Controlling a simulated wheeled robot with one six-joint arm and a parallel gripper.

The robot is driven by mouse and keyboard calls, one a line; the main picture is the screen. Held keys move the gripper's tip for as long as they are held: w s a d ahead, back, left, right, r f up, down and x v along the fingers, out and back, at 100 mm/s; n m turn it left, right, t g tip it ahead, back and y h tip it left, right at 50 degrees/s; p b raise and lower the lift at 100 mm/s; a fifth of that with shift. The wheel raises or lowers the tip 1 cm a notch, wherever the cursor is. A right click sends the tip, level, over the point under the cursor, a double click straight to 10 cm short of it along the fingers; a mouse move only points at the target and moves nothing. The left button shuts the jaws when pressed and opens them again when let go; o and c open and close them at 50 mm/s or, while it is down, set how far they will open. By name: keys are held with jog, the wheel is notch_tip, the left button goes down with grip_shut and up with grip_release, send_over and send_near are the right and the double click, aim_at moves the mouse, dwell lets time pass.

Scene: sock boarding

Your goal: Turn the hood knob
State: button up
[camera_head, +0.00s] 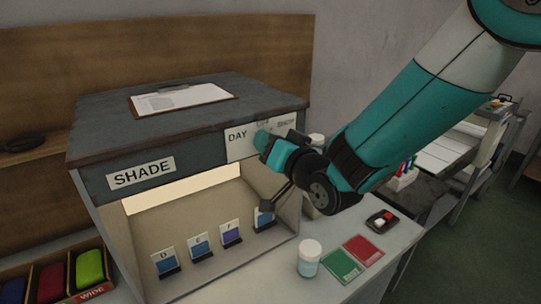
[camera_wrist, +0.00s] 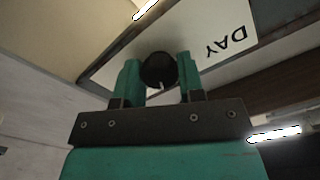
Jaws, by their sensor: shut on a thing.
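The hood (camera_head: 190,115) is a grey box with a "SHADE" label and a lit opening, in the head view. A white plate (camera_head: 236,148) on its front at the right reads "DAY", with other words partly hidden. The plate also shows upside down in the wrist view (camera_wrist: 232,22). The hood knob (camera_wrist: 159,70) is round and black with a small pale mark, in front of the plate. My gripper (camera_wrist: 159,73) has its two teal fingers on either side of the knob and is shut on it. In the head view my gripper (camera_head: 262,140) hides the knob.
Several small cards (camera_head: 198,246) stand inside the hood. A clipboard (camera_head: 180,97) lies on top. A white-lidded jar (camera_head: 309,258), green and red cards (camera_head: 364,250) and a dark tray (camera_head: 381,221) are on the table at the right. A box of coloured blocks (camera_head: 62,297) stands front left.

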jog(key=n+b, duration=0.5)
jog(key=b, duration=0.1)
jog(key=shift+f+n+b, duration=0.1)
jog(key=shift+n+b, duration=0.2)
jog(key=shift+b, duration=0.1)
jog(key=o, duration=0.9)
jog(key=b+v, duration=0.9)
jog(key=v, duration=0.8)
jog(key=shift+d, duration=0.2)
